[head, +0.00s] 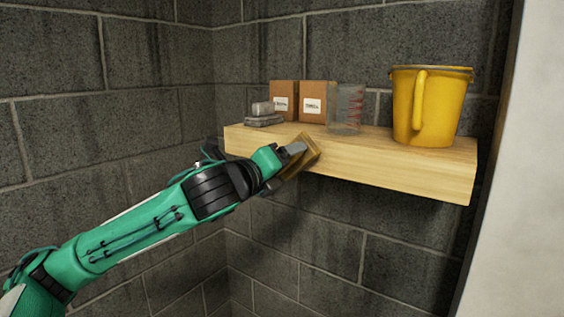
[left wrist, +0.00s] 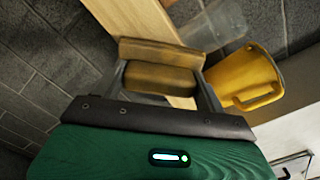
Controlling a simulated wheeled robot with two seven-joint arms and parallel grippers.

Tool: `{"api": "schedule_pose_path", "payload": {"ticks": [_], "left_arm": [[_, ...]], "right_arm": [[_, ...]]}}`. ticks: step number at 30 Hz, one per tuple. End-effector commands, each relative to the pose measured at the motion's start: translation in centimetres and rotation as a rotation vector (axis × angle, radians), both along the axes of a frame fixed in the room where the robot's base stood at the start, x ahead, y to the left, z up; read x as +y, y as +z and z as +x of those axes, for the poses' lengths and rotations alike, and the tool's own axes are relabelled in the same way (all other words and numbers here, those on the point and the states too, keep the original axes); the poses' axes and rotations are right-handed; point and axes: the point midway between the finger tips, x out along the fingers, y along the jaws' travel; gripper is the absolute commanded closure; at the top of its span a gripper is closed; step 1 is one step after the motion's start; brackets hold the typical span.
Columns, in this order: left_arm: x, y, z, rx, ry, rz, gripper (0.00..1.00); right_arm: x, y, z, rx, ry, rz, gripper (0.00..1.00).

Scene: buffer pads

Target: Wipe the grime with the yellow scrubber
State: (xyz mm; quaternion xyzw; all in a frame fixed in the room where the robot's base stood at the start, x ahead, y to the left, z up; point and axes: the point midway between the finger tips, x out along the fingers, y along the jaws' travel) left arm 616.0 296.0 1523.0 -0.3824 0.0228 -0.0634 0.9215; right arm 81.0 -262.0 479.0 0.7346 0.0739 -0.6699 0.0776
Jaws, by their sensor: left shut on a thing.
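The yellow scrubber (head: 305,158) is a brownish-yellow block, held tilted at the front edge of the wooden shelf (head: 400,165). My left gripper (head: 294,150) is shut on it. In the left wrist view the scrubber (left wrist: 160,77) sits between the two fingers, with a wider band of it beyond them. I cannot tell whether the scrubber touches the shelf. I cannot make out a clear patch of grime on the shelf; part of its front is hidden behind the scrubber and gripper. My right gripper is not in view.
On the shelf stand a yellow bucket (head: 430,108) at the right, a clear container (head: 346,110), two brown boxes (head: 317,101) and small grey blocks (head: 263,120) at the left. Block walls are behind and left. The shelf's front strip between container and bucket is bare.

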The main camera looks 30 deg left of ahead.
Motion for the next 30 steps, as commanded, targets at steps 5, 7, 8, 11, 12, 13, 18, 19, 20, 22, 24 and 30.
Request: {"api": "schedule_pose_path", "payload": {"ticks": [5,7,8,11,12,13,18,19,20,22,24,30], "left_arm": [[0.0,0.1,0.4,-0.001,0.001,0.000,0.46],[0.0,0.1,0.5,-0.001,0.001,0.000,0.46],[0.0,0.1,0.6,-0.001,0.001,0.000,0.46],[-0.1,0.1,0.8,0.000,0.000,0.000,0.46],[-0.1,0.1,0.8,0.000,0.000,0.000,0.46],[-0.1,0.1,0.9,0.000,0.000,0.000,0.46],[-0.2,0.0,1.2,0.001,-0.001,0.000,0.46],[-0.2,0.0,1.3,0.001,-0.001,0.000,0.46],[-0.2,0.0,1.4,0.001,-0.001,0.000,0.46],[-0.2,0.0,1.5,0.001,-0.001,0.000,0.46],[-0.2,0.0,1.5,0.000,0.000,0.000,0.46],[-1.2,0.1,1.3,0.000,-0.003,0.001,0.46]], "right_arm": [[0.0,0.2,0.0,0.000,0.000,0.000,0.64],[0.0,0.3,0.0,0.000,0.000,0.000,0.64],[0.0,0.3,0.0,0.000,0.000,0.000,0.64],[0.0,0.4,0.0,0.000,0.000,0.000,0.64],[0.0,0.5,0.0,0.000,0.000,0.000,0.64],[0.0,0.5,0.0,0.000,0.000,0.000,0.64],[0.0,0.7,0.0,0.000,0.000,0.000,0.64],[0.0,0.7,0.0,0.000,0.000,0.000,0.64],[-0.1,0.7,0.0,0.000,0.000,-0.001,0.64],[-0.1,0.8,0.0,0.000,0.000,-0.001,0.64],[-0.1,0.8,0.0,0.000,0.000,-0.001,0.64],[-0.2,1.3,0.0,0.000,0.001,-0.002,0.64]]}}
